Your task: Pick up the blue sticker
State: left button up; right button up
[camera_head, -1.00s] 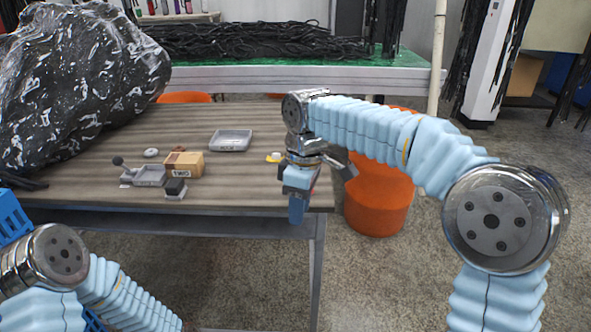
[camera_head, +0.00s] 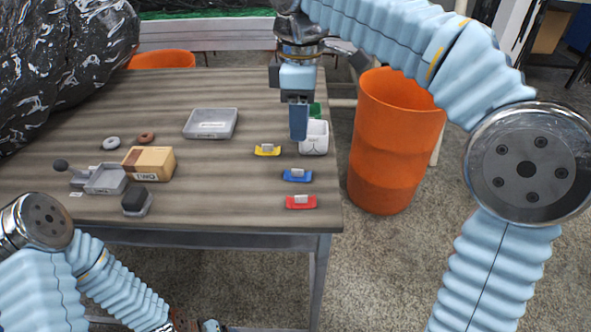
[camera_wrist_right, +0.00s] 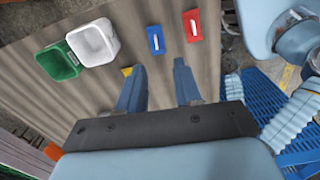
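The blue sticker (camera_head: 297,175), a small blue piece with a white tab, lies on the table (camera_head: 225,190) near its right edge, between a yellow sticker (camera_head: 267,150) and a red sticker (camera_head: 300,202). My right gripper (camera_head: 298,138) points down above the table, behind the blue sticker in the head view. In the right wrist view my right gripper (camera_wrist_right: 159,65) is open and empty; the blue sticker (camera_wrist_right: 155,40) shows just beyond the fingertips, with the red sticker (camera_wrist_right: 191,26) to its right. The yellow sticker is partly hidden by a finger. My left gripper's fingers are not seen.
A white container (camera_head: 314,138) and a green one (camera_wrist_right: 59,62) stand by my right gripper. A cardboard box (camera_head: 149,163), grey trays and small parts lie further left. An orange bin (camera_head: 395,140) stands right of the table.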

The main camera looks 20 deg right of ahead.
send_over(298, 174)
jog(key=f, duration=0.3)
jog(key=f+b, duration=0.1)
jog(key=f, duration=0.1)
jog(key=shift+s+f, duration=0.3)
jog(key=f, duration=0.5)
jog(key=shift+w+d+f, duration=0.15)
jog(key=shift+w+d, duration=0.05)
jog(key=shift+w, duration=0.15)
grip_shut()
